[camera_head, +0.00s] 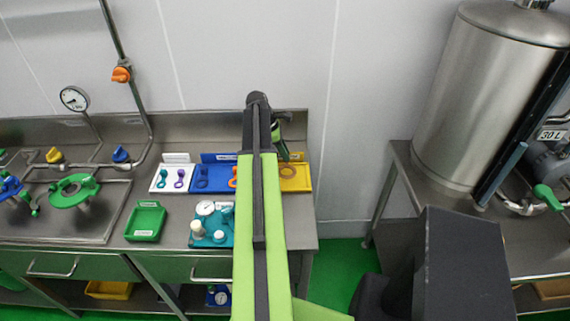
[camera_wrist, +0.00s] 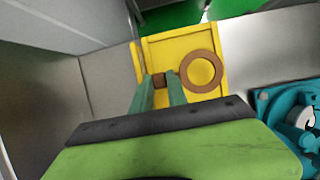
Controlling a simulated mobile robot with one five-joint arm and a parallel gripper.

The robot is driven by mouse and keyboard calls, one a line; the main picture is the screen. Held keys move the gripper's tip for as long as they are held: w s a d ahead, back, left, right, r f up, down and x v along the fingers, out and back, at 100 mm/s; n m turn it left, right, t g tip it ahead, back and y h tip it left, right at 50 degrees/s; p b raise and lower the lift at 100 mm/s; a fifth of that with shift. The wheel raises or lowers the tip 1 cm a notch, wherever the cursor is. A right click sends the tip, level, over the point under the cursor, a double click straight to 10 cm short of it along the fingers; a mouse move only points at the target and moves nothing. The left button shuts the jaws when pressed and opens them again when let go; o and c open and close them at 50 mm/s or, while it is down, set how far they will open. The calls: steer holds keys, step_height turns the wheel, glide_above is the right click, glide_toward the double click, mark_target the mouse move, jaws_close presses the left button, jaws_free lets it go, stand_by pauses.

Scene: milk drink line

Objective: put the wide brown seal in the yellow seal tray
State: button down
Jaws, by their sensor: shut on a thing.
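The yellow seal tray (camera_wrist: 158,46) lies ahead of my gripper in the wrist view; in the head view the tray (camera_head: 301,184) is at the right end of the left counter. The wide brown seal (camera_wrist: 218,70) is a flat ring with a small brown tab, seen over the tray's floor. My gripper (camera_wrist: 160,80) is shut on the tab, with the ring to the right of its fingers. In the head view my gripper (camera_head: 284,150) is over the tray, partly hidden by my arm. I cannot tell whether the seal touches the tray floor.
A blue tray (camera_head: 210,184) and a white tray (camera_head: 161,186) with seals stand left of the yellow one. A teal fixture (camera_head: 203,239) with white parts stands in front. A green tray (camera_head: 146,222) is further left. A steel tank (camera_head: 480,100) stands on the right table.

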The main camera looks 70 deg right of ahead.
step_height(320, 180, down, 4)
steer(key=b, duration=0.4)
steer(key=shift+f, duration=0.2)
steer(key=shift+r, duration=0.3)
steer(key=shift+f, duration=0.25)
steer(key=c, duration=1.3)
jaws_free()
steer(key=shift+r, duration=0.1)
steer(key=p+v, duration=1.1)
steer(key=v, duration=0.1)
steer(key=shift+r, duration=0.15)
